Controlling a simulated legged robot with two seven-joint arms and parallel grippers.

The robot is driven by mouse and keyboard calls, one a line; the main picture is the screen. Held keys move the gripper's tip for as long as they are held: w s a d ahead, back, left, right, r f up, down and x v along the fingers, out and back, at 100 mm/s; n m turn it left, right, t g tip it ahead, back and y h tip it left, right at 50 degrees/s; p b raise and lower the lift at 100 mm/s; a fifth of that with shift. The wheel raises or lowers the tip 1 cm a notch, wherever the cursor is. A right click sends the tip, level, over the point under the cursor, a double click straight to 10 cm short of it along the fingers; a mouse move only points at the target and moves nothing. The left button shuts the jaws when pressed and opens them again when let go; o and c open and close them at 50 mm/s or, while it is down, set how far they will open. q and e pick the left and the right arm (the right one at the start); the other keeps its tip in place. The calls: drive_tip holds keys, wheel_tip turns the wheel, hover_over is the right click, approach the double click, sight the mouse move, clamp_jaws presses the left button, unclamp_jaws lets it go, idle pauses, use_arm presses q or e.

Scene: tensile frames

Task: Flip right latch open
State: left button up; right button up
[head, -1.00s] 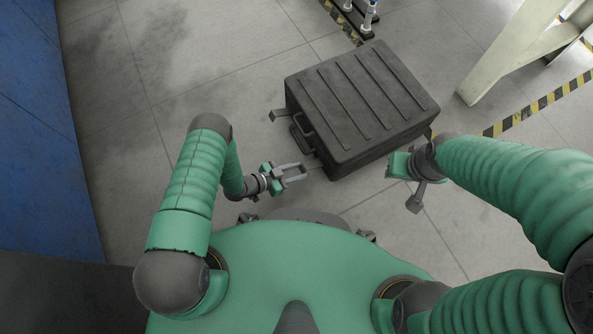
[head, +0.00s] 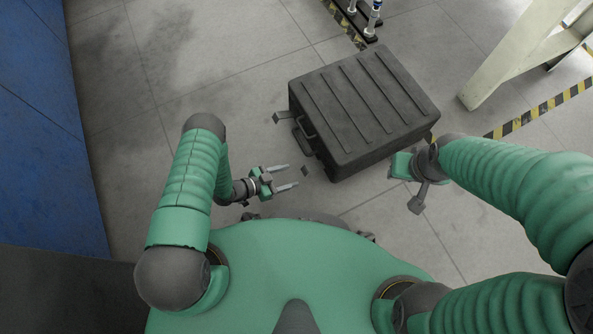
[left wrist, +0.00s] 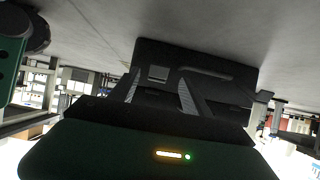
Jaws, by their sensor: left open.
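A black ribbed case (head: 365,105) lies on the floor in the head view, its handle (head: 304,137) on the left side. The far latch (head: 277,118) sticks out from that side. A small dark plate (head: 306,171), apparently the right latch, sticks out near the near corner. My left gripper (head: 290,175) is open and empty, its fingertips just left of that plate and seemingly apart from it. In the left wrist view a grey square plate (left wrist: 158,73) shows between the fingers, against the dark case (left wrist: 220,62). My right gripper (head: 402,166) is beside the case's right near corner; its fingers are unclear.
A blue panel (head: 40,130) stands at the left. A pale metal leg (head: 515,60) and yellow-black floor tape (head: 540,107) are at the right. A small stand with bottles (head: 365,15) is behind the case. The floor left of the case is clear.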

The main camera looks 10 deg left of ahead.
use_arm(q)
drive_tip(key=p+v, duration=0.4)
drive_tip(key=v, duration=0.7)
drive_tip(key=shift+a, duration=0.3)
drive_tip(key=shift+s+r, duration=0.15)
